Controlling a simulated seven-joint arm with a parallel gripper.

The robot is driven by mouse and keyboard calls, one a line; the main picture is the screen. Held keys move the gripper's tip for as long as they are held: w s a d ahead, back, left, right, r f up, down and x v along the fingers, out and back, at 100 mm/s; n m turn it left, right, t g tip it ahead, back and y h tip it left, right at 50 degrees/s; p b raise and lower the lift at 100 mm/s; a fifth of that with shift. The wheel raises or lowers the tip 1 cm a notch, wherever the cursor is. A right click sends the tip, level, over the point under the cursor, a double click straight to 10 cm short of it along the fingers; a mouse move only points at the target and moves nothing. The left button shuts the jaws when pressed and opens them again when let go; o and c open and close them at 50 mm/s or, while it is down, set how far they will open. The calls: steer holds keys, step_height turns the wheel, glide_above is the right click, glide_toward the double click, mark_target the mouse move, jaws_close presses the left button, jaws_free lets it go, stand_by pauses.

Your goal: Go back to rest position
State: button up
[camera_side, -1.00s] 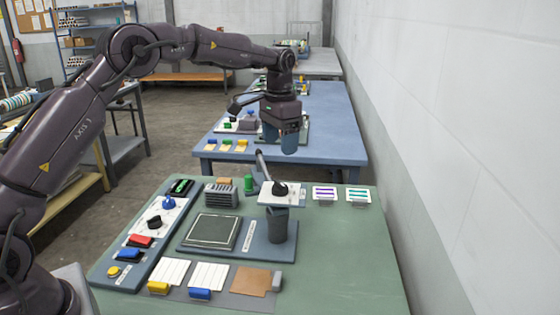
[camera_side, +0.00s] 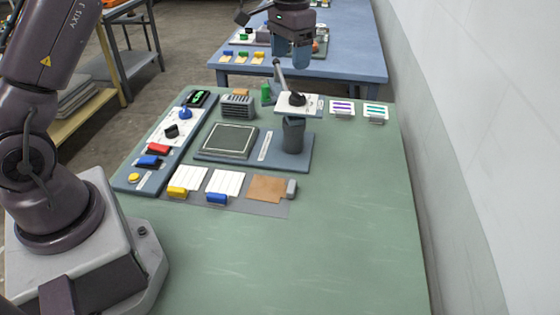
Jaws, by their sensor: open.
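The upper part of my arm is cut off by the top edge. A square dark pad (camera_side: 230,139) lies on the base left of the cylinder.
A control panel (camera_side: 140,165) with coloured buttons lies along the table's left side. A grey slotted rack (camera_side: 238,107), a green object (camera_side: 266,93) and striped cards (camera_side: 342,106) stand at the back. White sheets (camera_side: 190,178) and a brown sheet (camera_side: 266,189) lie in front. The green table's (camera_side: 300,255) near part is clear.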

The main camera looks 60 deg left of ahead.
steer(key=s+d+r+t, duration=0.2)
steer(key=s, duration=0.7)
steer(key=s+d+r+t, duration=0.1)
steer(key=s+d+r, duration=0.2)
steer(key=s, duration=0.7)
steer(key=s+d+r+t, duration=0.2)
steer(key=s+r, duration=0.1)
steer(key=s, duration=0.6)
steer(key=shift+s+d+r+t, duration=0.25)
steer(key=shift+s+d+t, duration=0.05)
steer(key=shift+s+d, duration=0.1)
steer(key=shift+c, duration=0.3)
